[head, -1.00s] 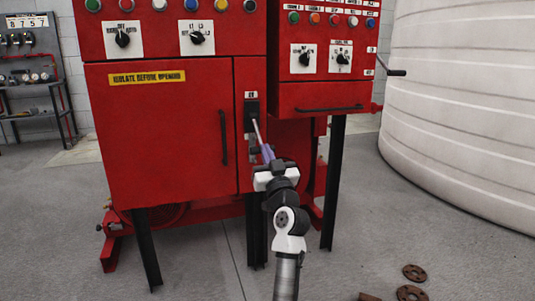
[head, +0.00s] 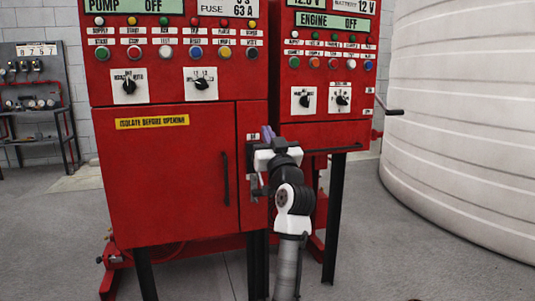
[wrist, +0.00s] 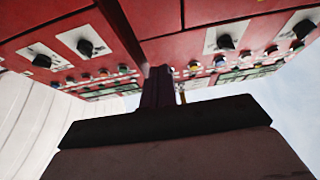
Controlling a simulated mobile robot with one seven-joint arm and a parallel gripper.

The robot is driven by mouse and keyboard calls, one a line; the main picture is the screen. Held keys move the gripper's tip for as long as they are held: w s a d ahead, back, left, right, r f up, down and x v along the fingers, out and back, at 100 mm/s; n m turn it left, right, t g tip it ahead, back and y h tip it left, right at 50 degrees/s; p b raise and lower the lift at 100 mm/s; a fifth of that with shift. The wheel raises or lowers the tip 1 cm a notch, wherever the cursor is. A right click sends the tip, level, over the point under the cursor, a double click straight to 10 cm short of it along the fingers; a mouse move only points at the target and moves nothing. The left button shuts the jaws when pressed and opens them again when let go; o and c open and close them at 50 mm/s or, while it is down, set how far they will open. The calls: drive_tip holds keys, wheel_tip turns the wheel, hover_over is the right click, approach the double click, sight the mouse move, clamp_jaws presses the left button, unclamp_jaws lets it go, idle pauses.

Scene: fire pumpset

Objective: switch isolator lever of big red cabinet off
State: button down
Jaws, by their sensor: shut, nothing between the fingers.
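The big red cabinet (head: 165,195) fills the left and middle of the head view. Its isolator is on the narrow right-hand panel, where part of the dark isolator plate (head: 250,155) shows beside my arm. My gripper (head: 268,132) is in front of this panel, pointing up, with its purple fingers shut and empty. The lever is hidden behind my gripper and wrist in the head view, so I cannot tell its position.
A smaller red engine cabinet (head: 322,75) stands to the right, with a crank handle on its side. A black door handle (head: 226,180) is left of my gripper. A large white tank (head: 465,120) stands at the far right. Grey floor in front is mostly clear.

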wheel_tip(320, 180, up, 3)
drive_tip(key=shift+f, duration=0.1)
idle(0.3)
